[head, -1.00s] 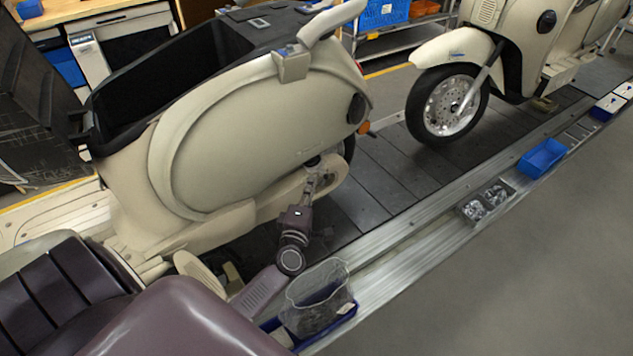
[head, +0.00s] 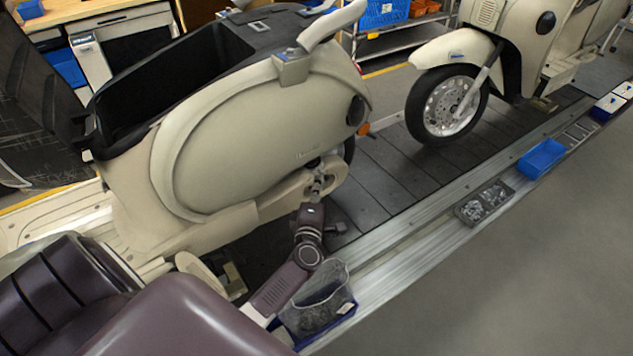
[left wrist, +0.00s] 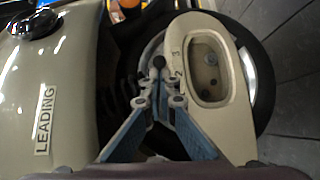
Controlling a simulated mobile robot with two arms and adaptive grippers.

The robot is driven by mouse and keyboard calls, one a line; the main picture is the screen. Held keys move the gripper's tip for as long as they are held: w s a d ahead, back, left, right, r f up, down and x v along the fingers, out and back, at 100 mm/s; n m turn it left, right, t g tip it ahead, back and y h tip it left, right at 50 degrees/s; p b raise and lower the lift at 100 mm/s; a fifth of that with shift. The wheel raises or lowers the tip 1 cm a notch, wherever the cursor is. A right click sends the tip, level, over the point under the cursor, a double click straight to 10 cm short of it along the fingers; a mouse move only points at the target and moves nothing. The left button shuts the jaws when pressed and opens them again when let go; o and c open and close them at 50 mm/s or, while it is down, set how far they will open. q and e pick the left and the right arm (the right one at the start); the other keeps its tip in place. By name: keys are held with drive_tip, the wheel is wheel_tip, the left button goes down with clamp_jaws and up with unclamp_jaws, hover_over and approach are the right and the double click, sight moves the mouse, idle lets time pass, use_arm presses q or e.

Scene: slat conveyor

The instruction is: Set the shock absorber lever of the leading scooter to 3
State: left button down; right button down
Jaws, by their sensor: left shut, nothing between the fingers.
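The near cream scooter (head: 240,140) fills the left of the head view. The left wrist view shows a LEADING label (left wrist: 45,120) on its side panel. Also there is a lever with a small dark ball knob (left wrist: 159,62), beside a cream cover (left wrist: 235,115) marked with small numerals; 2 and 3 seem readable. The knob is close to these marks; its exact setting is unclear. My left gripper (left wrist: 154,88) is shut and empty, its tips just below the knob in the picture; contact cannot be told. In the head view the left gripper (head: 318,185) is low at the scooter's rear wheel area. My right gripper is out of view.
A second cream scooter (head: 520,45) stands farther along the dark slat conveyor (head: 385,180). On the metal rail are a clear bag in a blue bin (head: 318,300), a grey parts tray (head: 484,203) and a blue bin (head: 541,158). Grey floor is free at right.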

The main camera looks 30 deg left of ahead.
use_arm(q)
drive_tip(key=shift+w+d+r, duration=0.1)
drive_tip(key=shift+d, duration=0.05)
drive_tip(key=shift+w+d+r+n+g+y+p, duration=0.25)
drive_tip(key=shift+w+d+n+g+y+p, duration=0.1)
drive_tip(key=shift+n+g+y+p, duration=0.4)
drive_tip(key=shift+w+d+n+g+y+p, duration=0.2)
drive_tip(key=shift+w+n+g+y+p, duration=0.15)
drive_tip(key=shift+n+y, duration=0.15)
drive_tip(key=shift+w+d+r, duration=0.15)
drive_tip(key=shift+w, duration=0.2)
drive_tip(key=shift+w+d+r, duration=0.1)
drive_tip(key=shift+w, duration=0.25)
drive_tip(key=shift+w+r, duration=0.15)
drive_tip(key=shift+r, duration=0.1)
